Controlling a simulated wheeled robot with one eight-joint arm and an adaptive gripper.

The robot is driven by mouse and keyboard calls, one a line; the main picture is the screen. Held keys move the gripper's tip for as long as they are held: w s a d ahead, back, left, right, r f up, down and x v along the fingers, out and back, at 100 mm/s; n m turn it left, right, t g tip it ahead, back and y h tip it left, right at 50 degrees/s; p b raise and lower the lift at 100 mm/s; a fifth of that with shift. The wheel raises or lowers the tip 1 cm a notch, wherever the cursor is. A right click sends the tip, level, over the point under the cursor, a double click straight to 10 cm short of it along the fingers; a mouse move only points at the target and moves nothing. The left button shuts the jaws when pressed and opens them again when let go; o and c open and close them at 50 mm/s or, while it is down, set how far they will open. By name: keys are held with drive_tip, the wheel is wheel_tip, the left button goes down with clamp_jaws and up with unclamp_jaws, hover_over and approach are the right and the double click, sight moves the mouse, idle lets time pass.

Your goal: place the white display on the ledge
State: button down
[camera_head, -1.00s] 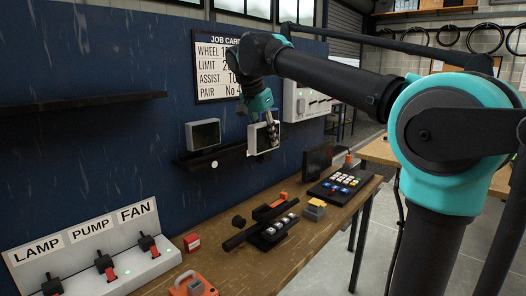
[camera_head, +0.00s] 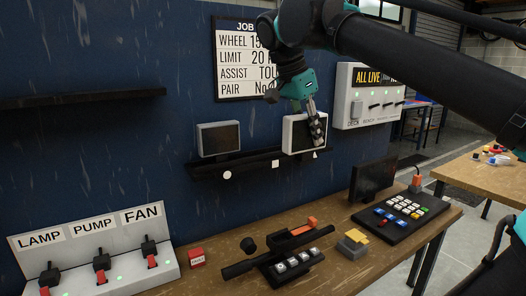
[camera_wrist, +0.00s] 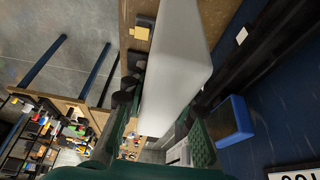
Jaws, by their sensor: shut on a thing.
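The white display (camera_head: 298,133), a box with a white frame and dark screen, is held by my gripper (camera_head: 317,130) at its right side. It is at the right end of the black ledge (camera_head: 250,162) on the blue wall. Its lower edge is at about the ledge's height; I cannot tell whether they touch. In the wrist view the display's pale casing (camera_wrist: 180,65) fills the middle between the fingers (camera_wrist: 200,145), and the ledge (camera_wrist: 262,55) runs beside it.
A grey display (camera_head: 218,138) stands on the ledge's left part, with a gap between the two. A switch panel (camera_head: 368,95) is on the wall to the right. The workbench (camera_head: 330,275) below holds a keypad (camera_head: 405,212), a dark monitor (camera_head: 373,181) and a switch box (camera_head: 95,250).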

drive_tip(key=shift+w+a+f, duration=0.6)
drive_tip(key=shift+w+a, duration=1.1)
drive_tip(key=shift+w, duration=0.8)
drive_tip(key=shift+w+a+f, duration=0.55)
drive_tip(key=shift+w+a, duration=1.1)
drive_tip(key=shift+w, duration=0.8)
drive_tip(key=shift+w+a+f, duration=0.6)
drive_tip(key=shift+w+a, duration=1.1)
drive_tip(key=shift+w, duration=0.8)
drive_tip(key=shift+f, duration=0.1)
drive_tip(key=c, duration=1.2)
unclamp_jaws()
drive_tip(key=v, duration=1.2)
